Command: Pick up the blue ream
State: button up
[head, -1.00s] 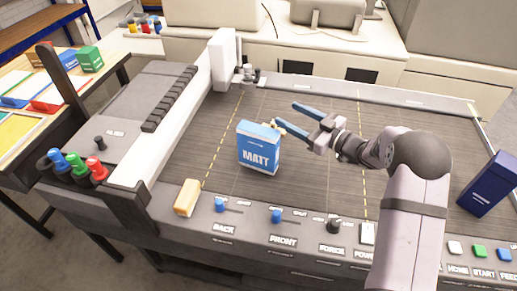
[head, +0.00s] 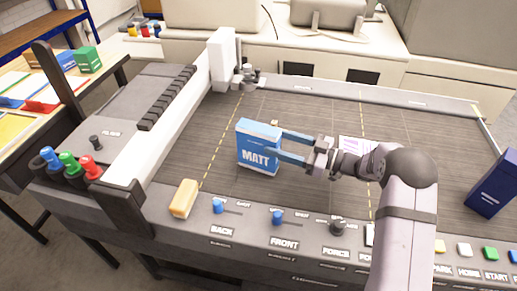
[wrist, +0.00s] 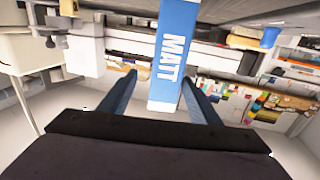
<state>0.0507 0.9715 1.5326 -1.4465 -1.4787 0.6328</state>
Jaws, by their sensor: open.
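In the wrist view the ream (wrist: 168,60) shows between the two fingers (wrist: 157,77), closer to the right finger. I cannot tell whether either finger touches it.
A dark blue box (head: 494,185) stands at the bed's right end. A yellow-orange block (head: 184,198) lies on the front rail near several knobs. A white gantry (head: 175,115) crosses the bed on the left. A printed sheet (head: 357,144) lies behind my wrist.

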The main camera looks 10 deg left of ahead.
aim_at(258, 137)
jog(key=shift+p+x, duration=0.3)
jog(key=shift+x, duration=0.55)
jog(key=p+x, duration=0.1)
jog(key=x, duration=0.1)
jog(key=s+p+x, duration=0.1)
jog(key=p+x, duration=0.1)
jog(key=shift+a+r, duration=0.2)
jog(key=shift+r, duration=0.05)
jog(key=shift+w+a+f, duration=0.15)
jog(key=shift+w+a, duration=0.05)
jog(key=shift+a, duration=0.25)
jog(key=shift+c, duration=0.3)
grip_shut()
